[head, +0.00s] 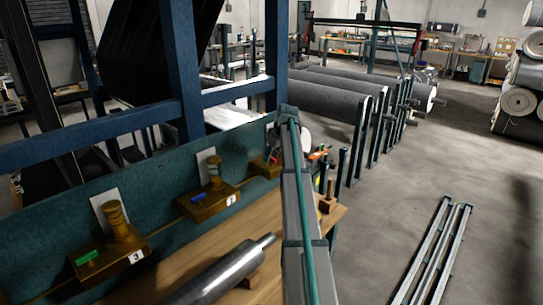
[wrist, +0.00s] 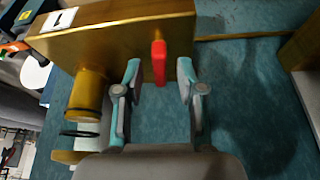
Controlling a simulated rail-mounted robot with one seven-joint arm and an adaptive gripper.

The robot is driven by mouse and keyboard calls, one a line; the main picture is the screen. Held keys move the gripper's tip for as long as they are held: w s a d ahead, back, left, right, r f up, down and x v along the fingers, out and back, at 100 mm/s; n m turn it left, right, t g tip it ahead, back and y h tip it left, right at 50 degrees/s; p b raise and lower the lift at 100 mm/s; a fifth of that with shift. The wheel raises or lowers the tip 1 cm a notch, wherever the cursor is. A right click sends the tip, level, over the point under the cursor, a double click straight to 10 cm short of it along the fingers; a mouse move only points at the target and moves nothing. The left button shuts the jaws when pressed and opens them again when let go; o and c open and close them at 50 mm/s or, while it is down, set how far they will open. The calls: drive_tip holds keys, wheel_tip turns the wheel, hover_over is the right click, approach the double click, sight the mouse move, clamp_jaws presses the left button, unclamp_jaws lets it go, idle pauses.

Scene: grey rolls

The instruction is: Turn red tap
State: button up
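In the wrist view, the red tap (wrist: 158,62) sticks out from the lower side of a brass valve block (wrist: 110,40) labelled 1. My gripper (wrist: 158,72) is open, with one finger on each side of the red tap. The tap's end lies between the fingertips, with a gap showing on both sides, so the gripper is not closed on it. In the head view, the block (head: 262,168) is partly hidden behind my arm, and I cannot clearly make out the gripper there.
On the teal panel (head: 165,172) are two other brass blocks, with a green tap (head: 87,258) and a blue tap (head: 200,197). A wooden bench (head: 175,267) below holds a metal roller (head: 220,275). A blue frame (head: 180,70) stands behind. Floor at right is mostly free.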

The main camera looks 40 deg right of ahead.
clamp_jaws()
drive_tip(key=shift+m, duration=0.3)
drive_tip(key=m+h+b, duration=0.1)
drive_tip(key=m, duration=0.2)
drive_tip(key=shift+a+h, duration=0.1)
drive_tip(key=shift+h, duration=0.2)
drive_tip(key=m, duration=0.2)
drive_tip(key=m+g+h, duration=0.1)
drive_tip(key=m, duration=0.2)
drive_tip(key=shift+w+h+b, duration=0.1)
drive_tip(key=shift+h+b, duration=0.2)
drive_tip(key=m+g+h, duration=0.1)
drive_tip(key=m, duration=0.3)
drive_tip(key=shift+w+a+b, duration=0.1)
drive_tip(key=shift+b, duration=0.25)
drive_tip(key=shift+m+g+h+b, duration=0.35)
drive_tip(key=shift+m+g, duration=0.55)
drive_tip(key=shift+m, duration=1)
